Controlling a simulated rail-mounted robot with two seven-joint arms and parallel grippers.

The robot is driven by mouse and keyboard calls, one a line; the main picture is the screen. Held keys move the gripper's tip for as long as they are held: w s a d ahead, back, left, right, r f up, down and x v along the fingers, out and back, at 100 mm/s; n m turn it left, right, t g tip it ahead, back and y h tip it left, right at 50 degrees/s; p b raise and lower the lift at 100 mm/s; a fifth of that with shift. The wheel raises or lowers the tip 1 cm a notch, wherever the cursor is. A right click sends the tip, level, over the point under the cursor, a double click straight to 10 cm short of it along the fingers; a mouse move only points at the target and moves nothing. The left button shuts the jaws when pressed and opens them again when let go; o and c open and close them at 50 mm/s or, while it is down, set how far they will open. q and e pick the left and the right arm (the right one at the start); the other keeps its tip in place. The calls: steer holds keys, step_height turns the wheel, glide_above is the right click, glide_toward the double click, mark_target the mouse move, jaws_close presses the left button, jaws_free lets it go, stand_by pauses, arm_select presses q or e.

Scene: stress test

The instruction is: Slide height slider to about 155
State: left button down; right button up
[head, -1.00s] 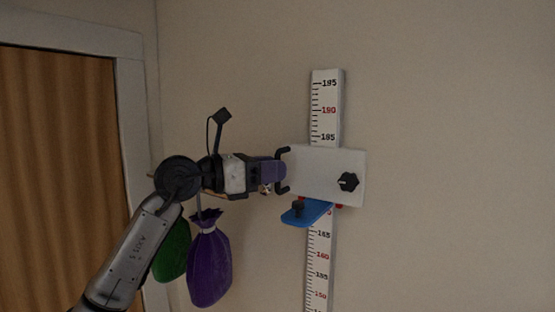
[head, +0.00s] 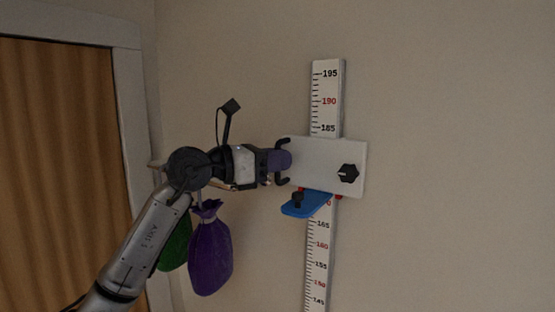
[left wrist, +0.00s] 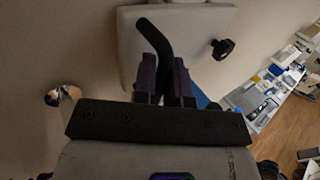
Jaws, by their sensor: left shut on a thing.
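A white scale strip (head: 325,92) with red and black numbers stands upright on the wall. The height slider, a white plate (head: 318,165) with a black knob (head: 348,173), sits across the strip between the visible 185 and 165 marks. Its blue headpiece (head: 305,205) juts out below, close to the partly hidden mark above 165. My left gripper (head: 284,163) is shut on the slider's black handle at the plate's left edge. In the left wrist view the handle (left wrist: 154,38) runs between the fingers (left wrist: 164,85), with the plate (left wrist: 185,48) behind. My right gripper is out of view.
A purple bag (head: 210,250) and a green bag (head: 174,250) hang below my left arm. A wooden door (head: 60,170) stands at the left. The wall right of the scale is bare. The left wrist view shows a cluttered white shelf (left wrist: 262,118) at the right.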

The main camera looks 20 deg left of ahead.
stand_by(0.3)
arm_select(q)
step_height(320, 180, down, 17)
steer(key=b, duration=1.1)
steer(key=shift+r, duration=0.1)
steer(key=c, duration=1.2)
jaws_free()
steer(key=shift+a+b, duration=0.1)
steer(key=shift+b, duration=0.2)
